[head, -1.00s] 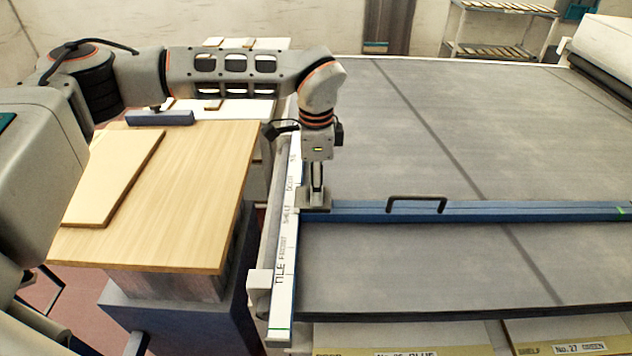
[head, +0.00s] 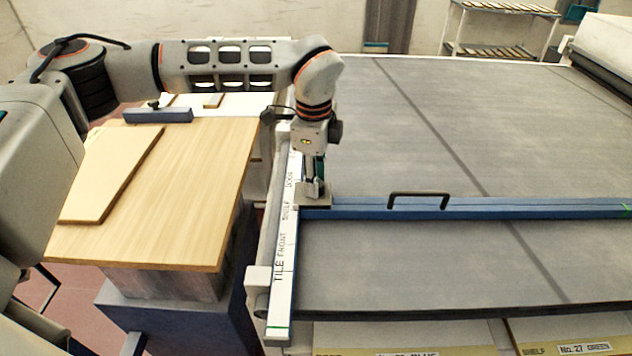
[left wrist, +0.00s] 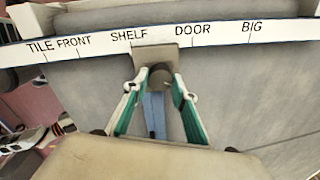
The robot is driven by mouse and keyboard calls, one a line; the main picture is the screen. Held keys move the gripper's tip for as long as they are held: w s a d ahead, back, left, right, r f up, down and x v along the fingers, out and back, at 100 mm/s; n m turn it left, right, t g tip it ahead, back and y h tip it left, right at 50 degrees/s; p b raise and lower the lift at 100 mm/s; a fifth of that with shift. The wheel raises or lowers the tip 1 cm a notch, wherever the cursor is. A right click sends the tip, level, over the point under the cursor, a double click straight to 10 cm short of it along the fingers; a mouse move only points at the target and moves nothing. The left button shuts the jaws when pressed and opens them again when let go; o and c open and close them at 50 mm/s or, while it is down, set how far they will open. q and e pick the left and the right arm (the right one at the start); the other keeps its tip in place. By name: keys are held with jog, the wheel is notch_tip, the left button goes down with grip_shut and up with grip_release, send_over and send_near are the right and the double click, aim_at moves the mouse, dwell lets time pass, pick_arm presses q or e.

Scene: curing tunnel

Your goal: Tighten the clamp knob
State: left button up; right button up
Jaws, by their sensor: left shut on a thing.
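The clamp knob (left wrist: 160,77) is a dark round knob between my left fingertips in the left wrist view. It sits at a grey-beige clamp block (left wrist: 155,57) on the white scale strip, which also shows in the head view (head: 283,255). The block lies between the SHELF and DOOR lettering. My left gripper (head: 315,188) points down at the end of the blue fence bar (head: 520,208), shut on the knob; its green-sided fingers (left wrist: 160,85) flank it. In the head view the fingers hide the knob. My right gripper is not in view.
The fence bar crosses a wide grey bed (head: 450,120) and carries a black handle (head: 418,194). A wooden-topped table (head: 190,200) with a pale board (head: 108,175) stands at left. A rack (head: 500,35) stands at the back. The bed around the bar is clear.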

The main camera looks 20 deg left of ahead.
pick_arm(q)
jog(key=m, duration=0.3)
jog(key=shift+m, duration=0.4)
jog(key=m, duration=0.3)
jog(key=shift+m, duration=0.3)
jog(key=m, duration=0.4)
jog(key=shift+a+m+h, duration=0.1)
jog(key=shift+m+h, duration=0.2)
jog(key=shift+m+p, duration=0.5)
jog(key=shift+m, duration=1.4)
jog(key=shift+g, duration=0.3)
jog(key=o, duration=1.1)
